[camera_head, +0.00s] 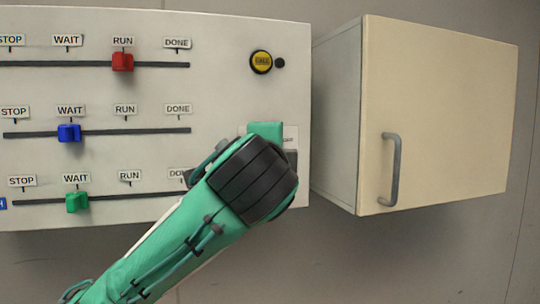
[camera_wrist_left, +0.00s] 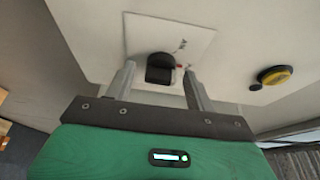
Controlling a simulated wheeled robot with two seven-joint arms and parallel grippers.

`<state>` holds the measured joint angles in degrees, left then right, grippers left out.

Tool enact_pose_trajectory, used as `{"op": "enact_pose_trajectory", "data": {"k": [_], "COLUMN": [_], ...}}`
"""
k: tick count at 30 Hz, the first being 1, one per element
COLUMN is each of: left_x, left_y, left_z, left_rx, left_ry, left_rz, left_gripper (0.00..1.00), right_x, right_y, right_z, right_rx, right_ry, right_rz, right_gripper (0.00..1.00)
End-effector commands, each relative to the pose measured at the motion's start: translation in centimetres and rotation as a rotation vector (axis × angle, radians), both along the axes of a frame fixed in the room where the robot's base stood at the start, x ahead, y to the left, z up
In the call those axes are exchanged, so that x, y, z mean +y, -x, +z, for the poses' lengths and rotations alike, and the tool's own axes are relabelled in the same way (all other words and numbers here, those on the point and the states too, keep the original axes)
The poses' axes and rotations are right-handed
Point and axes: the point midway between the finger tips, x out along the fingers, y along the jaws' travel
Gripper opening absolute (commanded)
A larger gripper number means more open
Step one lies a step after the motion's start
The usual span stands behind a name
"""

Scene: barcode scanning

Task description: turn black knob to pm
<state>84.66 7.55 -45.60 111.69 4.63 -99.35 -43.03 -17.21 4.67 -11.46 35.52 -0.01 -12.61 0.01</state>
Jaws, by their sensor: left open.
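The black knob (camera_wrist_left: 160,68) sits on a white square plate (camera_wrist_left: 192,37) on the panel face. My left gripper (camera_wrist_left: 159,69) is open in the left wrist view, with one fingertip on each side of the knob. Gaps show between the fingers and the knob; I cannot tell contact. A small red mark is just right of the knob, and the small print on the plate is too blurred to read. In the head view my left arm covers the knob and the fingers; only a strip of the plate (camera_head: 291,137) shows. My right gripper is out of view.
The panel (camera_head: 220,30) carries red (camera_head: 122,62), blue (camera_head: 69,133) and green (camera_head: 77,202) sliders on the left. A yellow round button (camera_head: 261,62) is above my left wrist. A beige cabinet (camera_head: 450,100) with a grey handle (camera_head: 392,170) stands to the right.

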Motion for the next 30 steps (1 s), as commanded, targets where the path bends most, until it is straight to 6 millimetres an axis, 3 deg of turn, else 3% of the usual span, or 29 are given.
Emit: {"op": "enact_pose_trajectory", "data": {"k": [5, 15, 30], "left_x": [0.0, 0.6, 0.9], "left_y": [1.5, 8.7, 11.9], "left_z": [-0.2, -0.2, -0.2], "left_rx": [-0.004, -0.007, -0.005], "left_ry": [0.001, -0.001, -0.002], "left_rz": [-0.003, -0.002, 0.0], "left_gripper": [0.55, 0.55, 0.55], "right_x": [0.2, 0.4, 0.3], "right_y": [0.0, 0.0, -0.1], "right_z": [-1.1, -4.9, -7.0], "right_rx": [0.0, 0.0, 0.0], "right_ry": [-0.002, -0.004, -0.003], "right_rz": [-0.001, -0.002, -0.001], "right_gripper": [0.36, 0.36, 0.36]}}
